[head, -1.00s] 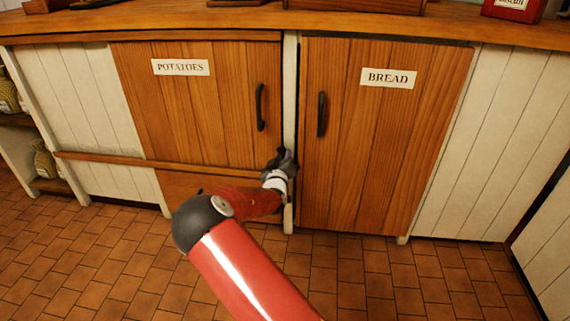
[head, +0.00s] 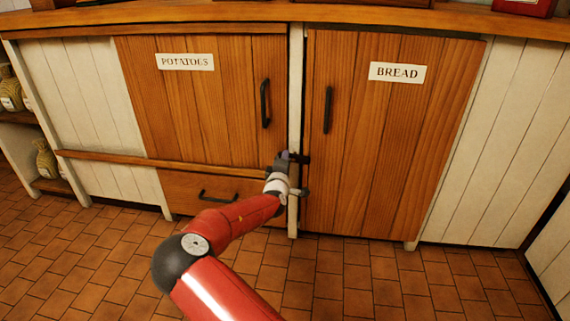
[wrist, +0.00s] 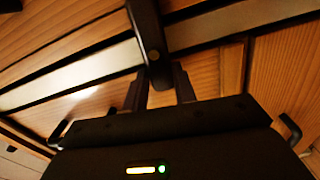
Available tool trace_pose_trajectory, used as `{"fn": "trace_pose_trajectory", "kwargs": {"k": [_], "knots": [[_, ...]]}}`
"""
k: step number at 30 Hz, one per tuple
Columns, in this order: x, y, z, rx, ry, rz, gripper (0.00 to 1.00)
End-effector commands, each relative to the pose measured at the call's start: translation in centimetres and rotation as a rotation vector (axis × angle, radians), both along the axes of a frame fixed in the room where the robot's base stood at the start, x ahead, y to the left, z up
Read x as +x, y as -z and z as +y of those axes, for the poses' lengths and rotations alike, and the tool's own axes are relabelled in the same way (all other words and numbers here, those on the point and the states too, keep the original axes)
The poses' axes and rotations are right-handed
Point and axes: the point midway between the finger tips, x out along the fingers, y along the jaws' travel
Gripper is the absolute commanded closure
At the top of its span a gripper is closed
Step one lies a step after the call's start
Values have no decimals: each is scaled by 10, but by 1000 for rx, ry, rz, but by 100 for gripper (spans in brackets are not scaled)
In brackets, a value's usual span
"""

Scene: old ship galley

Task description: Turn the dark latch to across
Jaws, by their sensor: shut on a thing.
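The dark latch (head: 302,158) is a short bar at the post between the Potatoes and Bread doors. In the head view it lies about level, its visible end reaching over the pale post onto the edge of the Bread door (head: 385,140). My gripper (head: 287,158) covers its left part. In the wrist view the latch (wrist: 148,30) crosses the pale post (wrist: 75,77) and its near end sits between my fingers (wrist: 160,85). The gripper is shut on the latch.
The Potatoes door (head: 205,110) and Bread door are shut, each with a dark upright handle. A wooden rail (head: 150,162) and a drawer with a dark handle (head: 218,196) lie below the Potatoes door. The tiled floor (head: 90,255) in front is clear.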

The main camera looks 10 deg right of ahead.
Motion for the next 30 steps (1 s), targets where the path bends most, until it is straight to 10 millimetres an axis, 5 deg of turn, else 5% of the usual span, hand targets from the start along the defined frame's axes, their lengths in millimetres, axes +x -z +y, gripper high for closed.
{"fn": "trace_pose_trajectory", "kwargs": {"k": [24, 25, 30], "knots": [[0, 4, 1, -115, -2, 39, 96], [0, 4, 1, -115, -2, 39, 70], [0, 4, 1, -115, -2, 38, 51]]}}
